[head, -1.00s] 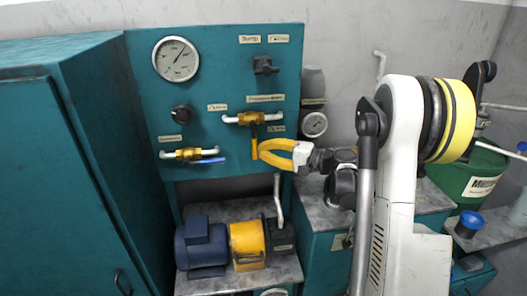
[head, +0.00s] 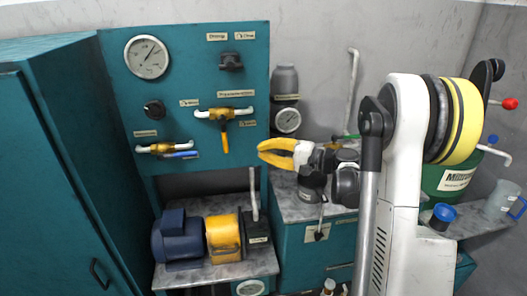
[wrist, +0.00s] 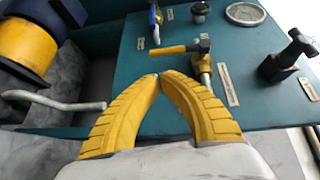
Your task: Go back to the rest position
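My gripper (head: 260,147) has yellow fingers and is stretched out in front of the teal panel (head: 190,75). In the wrist view its fingertips (wrist: 160,77) meet, with nothing seen between them. In the head view it is to the right of the upper brass valve, apart from its yellow handle (head: 225,138), which hangs down. The handle also shows beyond the fingertips in the wrist view (wrist: 172,49). The lower valve has a blue handle (head: 179,155) lying sideways. My arm hides part of the area at the right.
A blue and yellow motor (head: 182,238) sits on a low shelf below the panel. A teal cabinet (head: 50,170) stands at the left. A grey-topped counter (head: 285,207) lies under my gripper. A green drum (head: 452,178), a blue-topped cup and a clear jug are at the right.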

